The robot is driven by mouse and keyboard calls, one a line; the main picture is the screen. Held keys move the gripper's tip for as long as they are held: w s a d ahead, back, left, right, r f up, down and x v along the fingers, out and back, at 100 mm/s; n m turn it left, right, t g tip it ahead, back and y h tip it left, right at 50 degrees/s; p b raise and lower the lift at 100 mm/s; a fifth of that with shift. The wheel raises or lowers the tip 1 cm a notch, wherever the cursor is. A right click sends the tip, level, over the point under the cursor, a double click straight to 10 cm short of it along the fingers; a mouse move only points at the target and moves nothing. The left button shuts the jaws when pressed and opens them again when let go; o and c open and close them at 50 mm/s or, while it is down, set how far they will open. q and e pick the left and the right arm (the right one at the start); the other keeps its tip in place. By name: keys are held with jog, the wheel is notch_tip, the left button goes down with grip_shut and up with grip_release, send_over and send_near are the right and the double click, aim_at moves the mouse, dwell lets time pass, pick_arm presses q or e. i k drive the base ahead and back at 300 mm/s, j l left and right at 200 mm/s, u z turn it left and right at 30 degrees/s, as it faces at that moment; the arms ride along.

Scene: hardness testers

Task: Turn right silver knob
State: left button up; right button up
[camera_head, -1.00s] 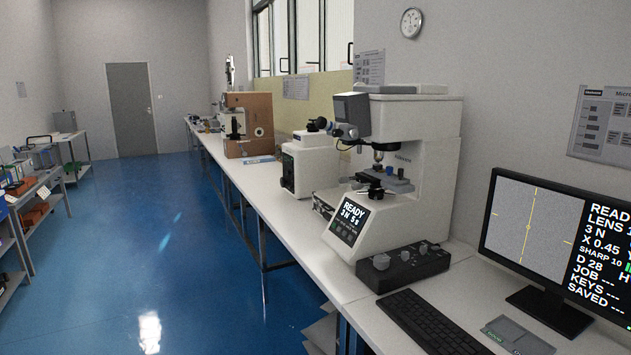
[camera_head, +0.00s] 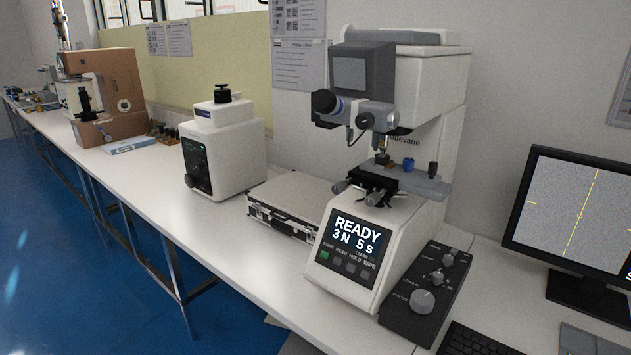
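A white hardness tester (camera_head: 420,150) stands on the bench right of centre. Its front display (camera_head: 352,243) reads READY, 3 N, 5 s. A dark control box (camera_head: 428,325) lies to its right, with a large silver knob (camera_head: 422,300) near its front and smaller silver knobs behind it, one in the middle (camera_head: 438,277) and one at the back (camera_head: 448,260). The tester's stage (camera_head: 400,180) carries a knob at its left (camera_head: 341,187) and one at its front (camera_head: 374,197). Which knob the task calls right cannot be told from the labels. Neither gripper is in view.
A monitor (camera_head: 575,215) stands at the right, with a black keyboard (camera_head: 478,341) in front. A silver-edged case (camera_head: 290,205) lies left of the tester. Blue floor lies open at the left.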

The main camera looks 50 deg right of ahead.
aim_at(373, 199)
jog(key=i+z, duration=0.4)
jog(key=i+j+z, duration=0.25)
jog(key=z, duration=0.15)
jog(key=i+j+z, duration=0.4)
jog(key=i+l, duration=0.05)
